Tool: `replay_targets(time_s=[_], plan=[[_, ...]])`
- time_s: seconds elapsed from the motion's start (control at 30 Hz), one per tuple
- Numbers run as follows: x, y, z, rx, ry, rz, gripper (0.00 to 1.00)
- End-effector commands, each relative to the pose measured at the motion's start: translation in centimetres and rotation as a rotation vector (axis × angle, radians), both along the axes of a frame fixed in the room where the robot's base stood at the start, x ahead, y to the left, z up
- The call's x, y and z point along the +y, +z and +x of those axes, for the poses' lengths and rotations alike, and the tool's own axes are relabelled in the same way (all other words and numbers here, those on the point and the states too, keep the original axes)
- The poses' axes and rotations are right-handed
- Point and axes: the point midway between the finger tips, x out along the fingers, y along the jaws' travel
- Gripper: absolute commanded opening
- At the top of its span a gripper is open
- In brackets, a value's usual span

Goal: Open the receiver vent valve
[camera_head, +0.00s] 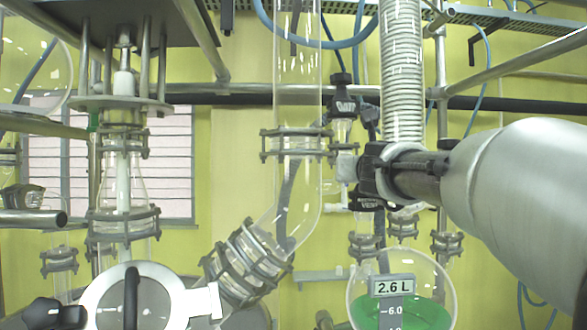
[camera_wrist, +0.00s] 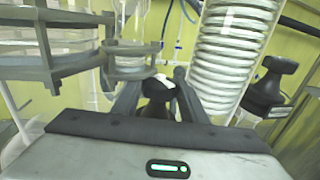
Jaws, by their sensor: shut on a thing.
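My gripper (camera_head: 370,172) reaches in from the right in the head view. It is shut on a dark valve handle beside a white valve body (camera_head: 347,167), left of the ribbed column. A black label, seemingly reading VENT (camera_head: 368,203), sits just below the fingers. In the wrist view the black handle (camera_wrist: 156,88) stands between the two fingers of my gripper (camera_wrist: 158,92), with a small white part at its top. The fingers hide much of the handle, so its turn angle cannot be told.
Another black knob (camera_head: 343,81) with a label is just above; a black knob (camera_wrist: 275,75) is at right in the wrist view. A coiled glass column (camera_head: 403,75) stands close to my gripper. A glass vessel (camera_head: 405,295) with green liquid, marked 2.6 L, is below.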

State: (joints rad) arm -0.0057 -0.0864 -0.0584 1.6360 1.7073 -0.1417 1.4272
Motion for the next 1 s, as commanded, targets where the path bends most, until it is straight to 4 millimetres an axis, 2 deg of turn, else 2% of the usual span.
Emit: replay_targets(time_s=[0.07,0.7,1.0], plan=[[-0.21,0.62,-0.13,-0.002,0.056,0.0,0.19],[-0.27,0.48,0.08,0.001,0.643,-0.001,0.19],[-0.07,0.23,-0.13,-0.003,0.699,-0.002,0.19]])
